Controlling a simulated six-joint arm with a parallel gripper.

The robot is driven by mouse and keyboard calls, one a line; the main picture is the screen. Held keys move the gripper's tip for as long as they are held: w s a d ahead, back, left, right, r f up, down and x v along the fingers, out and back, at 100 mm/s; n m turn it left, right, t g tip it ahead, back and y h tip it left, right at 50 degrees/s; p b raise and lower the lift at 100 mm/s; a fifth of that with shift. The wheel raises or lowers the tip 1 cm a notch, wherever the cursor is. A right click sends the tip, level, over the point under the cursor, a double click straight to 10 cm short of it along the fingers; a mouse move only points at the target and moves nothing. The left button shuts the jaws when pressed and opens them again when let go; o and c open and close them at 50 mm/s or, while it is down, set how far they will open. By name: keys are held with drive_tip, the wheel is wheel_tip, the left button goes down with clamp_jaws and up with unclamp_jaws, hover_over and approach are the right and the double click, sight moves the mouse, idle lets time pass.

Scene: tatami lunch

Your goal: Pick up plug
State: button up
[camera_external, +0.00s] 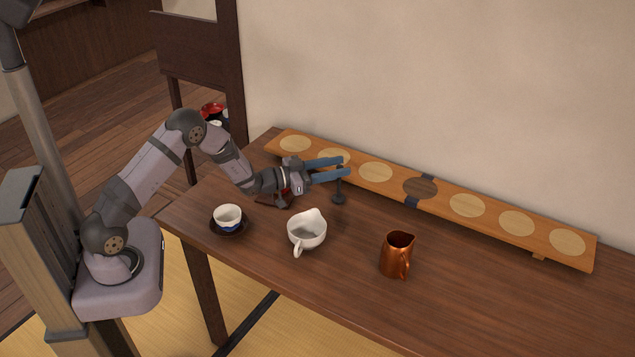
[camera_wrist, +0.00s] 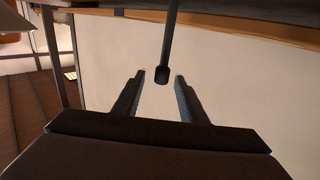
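The likely plug (camera_external: 339,196) is a small dark upright piece with a thin stem on a wider foot, standing on the wooden table. In the wrist view, which looks upside down, a dark rod with a rounded knob (camera_wrist: 162,76) hangs from the top edge, seemingly the same piece. My gripper (camera_external: 345,166) is open and roughly level, with its blue fingers at the top of the stem. In the wrist view my gripper (camera_wrist: 160,76) has its fingertips either side of the knob, with gaps showing. I cannot tell how deep the knob sits between them. The lower finger hides the stem's top.
A long wooden board (camera_external: 460,188) with round inlays runs along the wall behind. A white spouted pitcher (camera_external: 306,232), a copper pitcher (camera_external: 397,257) and a cup (camera_external: 228,214) on a dark saucer (camera_external: 226,231) stand in front. A dark red item (camera_external: 272,199) lies under my wrist.

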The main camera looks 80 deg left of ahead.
drive_tip(key=shift+w+a+f+p, duration=0.1)
drive_tip(key=shift+w+p, duration=0.15)
drive_tip(key=shift+w, duration=0.6)
drive_tip(key=shift+w+a+r+p, duration=0.1)
drive_tip(key=shift+w+p, duration=0.1)
drive_tip(key=shift+w, duration=0.65)
drive_tip(key=shift+w+a+f+p, duration=0.1)
drive_tip(key=shift+w+p, duration=0.15)
drive_tip(key=shift+w, duration=0.6)
clamp_jaws()
